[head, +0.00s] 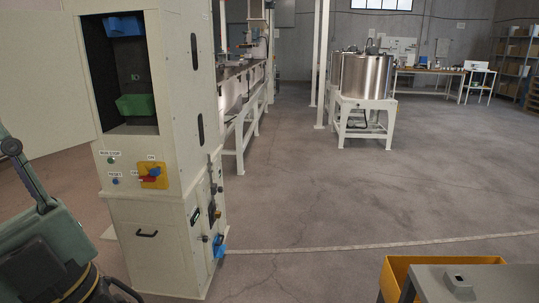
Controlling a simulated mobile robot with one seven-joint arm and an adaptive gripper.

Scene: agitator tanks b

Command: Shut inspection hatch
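No part is marked as the inspection hatch, and I cannot tell which one it is. A cream cabinet (125,178) stands close by on the left. Its upper front has an open compartment with a blue item (124,26) and a green bin (136,105) inside; no door shows across it. A flat lower front panel with a black handle (146,234) looks closed. Steel tanks (366,75) stand farther back on a white frame, their tops too small to read. Grey-green and black parts of my arm show at the lower left; my gripper is not in view.
The cabinet front carries buttons and a yellow-red switch (153,174); small fittings and a blue part (219,246) stick out on its right side. A yellow bin (398,276) and grey top (480,285) occupy the lower right. The middle floor (310,200) is clear.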

